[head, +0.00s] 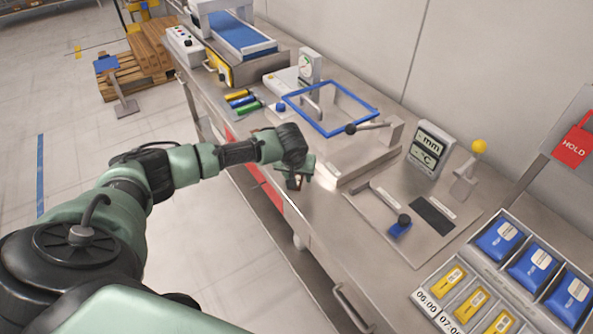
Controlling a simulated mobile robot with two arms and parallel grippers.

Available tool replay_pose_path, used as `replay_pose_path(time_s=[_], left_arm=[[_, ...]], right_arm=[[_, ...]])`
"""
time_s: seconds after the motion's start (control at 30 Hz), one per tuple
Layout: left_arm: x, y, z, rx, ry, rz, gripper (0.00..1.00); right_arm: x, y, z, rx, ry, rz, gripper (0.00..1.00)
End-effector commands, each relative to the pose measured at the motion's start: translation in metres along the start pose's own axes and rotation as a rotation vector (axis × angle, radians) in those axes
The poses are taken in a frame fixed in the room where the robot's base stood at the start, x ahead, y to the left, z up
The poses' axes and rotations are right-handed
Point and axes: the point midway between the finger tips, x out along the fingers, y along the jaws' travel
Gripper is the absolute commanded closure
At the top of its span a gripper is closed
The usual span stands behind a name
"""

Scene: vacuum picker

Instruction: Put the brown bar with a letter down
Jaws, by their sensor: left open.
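My left gripper (299,178) hangs over the front part of the steel bench, near its front edge, with its fingers pointing down. It is open. A small dark brown piece (296,183) shows at the fingertips. It may be the brown bar, but it is too small to make out a letter, and I cannot tell whether it touches the bench or the fingers. My right gripper is not in view.
A blue square frame (331,130) stands behind the gripper. Yellow, blue and green rods (240,99) lie to its left. A gauge marked mm and °C (430,148) and a tray of blue and yellow packs (480,240) stand right.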

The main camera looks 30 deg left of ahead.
Motion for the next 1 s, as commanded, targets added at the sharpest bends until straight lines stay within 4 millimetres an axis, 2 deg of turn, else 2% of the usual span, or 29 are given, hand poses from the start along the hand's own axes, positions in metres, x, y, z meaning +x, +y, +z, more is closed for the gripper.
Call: replay_pose_path(time_s=[0.17,0.4,0.6,0.77,1.0], left_arm=[[-0.027,0.0,0.0,0.001,0.002,0.003,0.5],[-0.079,0.0,-0.001,0.0,0.003,0.003,0.5],[-0.109,0.0,0.0,-0.001,0.002,0.002,0.5],[-0.118,0.0,0.0,-0.001,0.001,0.001,0.5],[-0.119,0.0,-0.001,-0.001,0.001,0.0,0.5]], right_arm=[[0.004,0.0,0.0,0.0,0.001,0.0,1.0],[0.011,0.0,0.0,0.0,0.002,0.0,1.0],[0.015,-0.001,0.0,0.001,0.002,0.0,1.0],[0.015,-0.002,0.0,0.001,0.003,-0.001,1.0],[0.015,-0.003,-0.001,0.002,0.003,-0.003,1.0]])
